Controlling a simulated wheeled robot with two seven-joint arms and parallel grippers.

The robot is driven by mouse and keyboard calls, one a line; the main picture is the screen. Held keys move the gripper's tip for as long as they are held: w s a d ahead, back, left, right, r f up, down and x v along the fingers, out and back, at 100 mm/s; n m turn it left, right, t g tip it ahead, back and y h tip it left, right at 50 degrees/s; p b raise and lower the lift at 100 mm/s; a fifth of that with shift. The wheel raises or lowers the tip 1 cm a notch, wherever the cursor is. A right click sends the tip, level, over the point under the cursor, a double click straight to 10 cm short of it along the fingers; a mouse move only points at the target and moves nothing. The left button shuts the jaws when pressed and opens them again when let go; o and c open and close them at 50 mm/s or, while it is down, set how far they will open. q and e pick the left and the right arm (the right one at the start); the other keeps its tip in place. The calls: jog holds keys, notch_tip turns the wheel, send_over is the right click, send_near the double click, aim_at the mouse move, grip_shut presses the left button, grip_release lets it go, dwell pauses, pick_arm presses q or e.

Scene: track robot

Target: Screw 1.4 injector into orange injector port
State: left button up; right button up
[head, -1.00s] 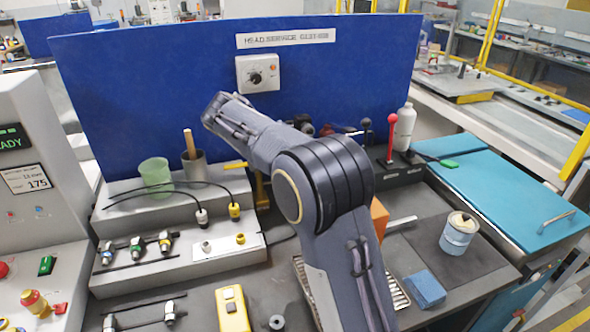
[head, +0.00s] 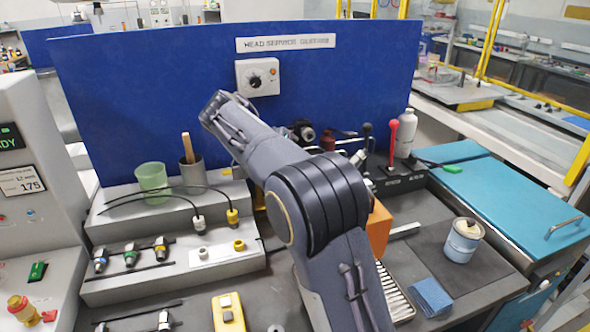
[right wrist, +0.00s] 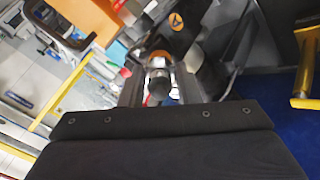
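My right arm crosses the middle of the head view, and its gripper is hidden there behind the arm. In the right wrist view my right gripper (right wrist: 158,84) has its fingers close on both sides of a small silver injector (right wrist: 158,64) with a dark rounded end. An orange ring (right wrist: 159,54) shows at the silver part's far end; I cannot tell whether it belongs to the injector or to a port. Threads are not visible. Other injectors with blue (head: 100,259), green (head: 131,256) and yellow (head: 161,249) bands lie on the left rack. My left gripper is not in view.
A blue panel (head: 150,90) with a dial box (head: 258,77) stands behind. A green cup (head: 152,177), a yellow device (head: 229,312), an orange block (head: 379,229), a red lever (head: 392,137) and a tin (head: 461,241) surround my arm. The dark mat (head: 455,272) has free room.

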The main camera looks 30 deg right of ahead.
jog(key=o, duration=0.5)
jog(key=shift+s+d, duration=0.1)
jog(key=p+v, duration=0.1)
jog(key=v, duration=0.7)
